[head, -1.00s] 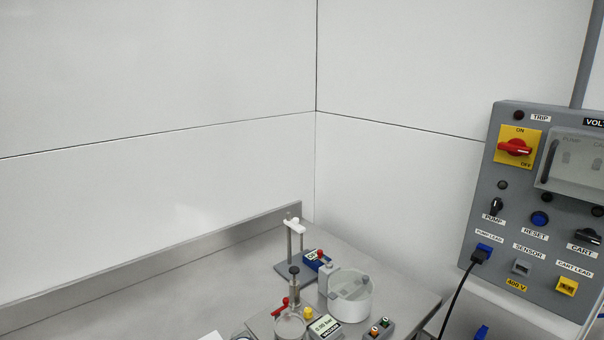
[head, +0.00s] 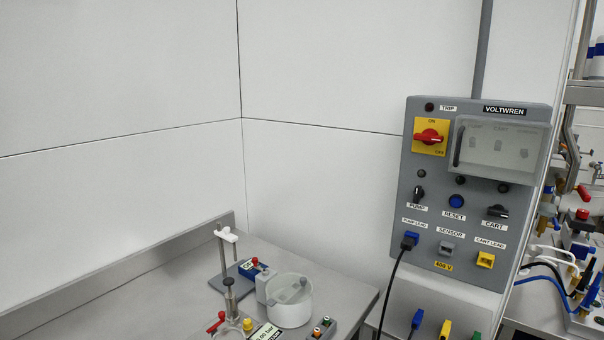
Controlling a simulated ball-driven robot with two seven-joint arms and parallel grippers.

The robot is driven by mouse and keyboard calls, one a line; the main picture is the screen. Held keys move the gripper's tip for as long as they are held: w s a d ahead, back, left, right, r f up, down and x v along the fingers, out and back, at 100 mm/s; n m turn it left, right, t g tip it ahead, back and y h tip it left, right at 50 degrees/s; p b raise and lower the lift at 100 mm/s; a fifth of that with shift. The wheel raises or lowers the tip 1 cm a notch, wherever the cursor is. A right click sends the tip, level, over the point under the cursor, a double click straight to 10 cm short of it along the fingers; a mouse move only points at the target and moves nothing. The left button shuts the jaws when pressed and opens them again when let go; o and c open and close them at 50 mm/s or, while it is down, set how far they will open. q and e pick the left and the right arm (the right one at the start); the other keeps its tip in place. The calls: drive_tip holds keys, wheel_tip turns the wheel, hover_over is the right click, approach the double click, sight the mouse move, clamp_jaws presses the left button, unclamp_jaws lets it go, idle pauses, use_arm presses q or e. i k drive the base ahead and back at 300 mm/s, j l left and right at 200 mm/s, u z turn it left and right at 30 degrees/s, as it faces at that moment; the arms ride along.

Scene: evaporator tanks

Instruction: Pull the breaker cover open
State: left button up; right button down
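The breaker cover (head: 497,151) is a translucent pane at the upper right of the grey VOLTWREN panel (head: 408,215). It lies over the breakers, which show faintly through it, and it looks shut. A dark vertical handle (head: 459,146) runs along its left edge. A red rotary switch (head: 429,137) on a yellow plate sits just left of the cover, its knob lying roughly level. Neither of my grippers shows in the head view.
A steel bench (head: 190,289) at lower left holds a white round vessel (head: 290,303) and a small stand (head: 227,237). A black lead (head: 385,295) hangs from the pump lead socket. More equipment with blue cables (head: 548,280) stands right of the panel.

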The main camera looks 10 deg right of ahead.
sight(454, 165)
drive_tip(key=l+z, duration=0.2)
drive_tip(key=z, duration=0.2)
drive_tip(key=k+l+z, duration=0.1)
drive_tip(key=z, duration=0.25)
drive_tip(key=l+z, duration=0.4)
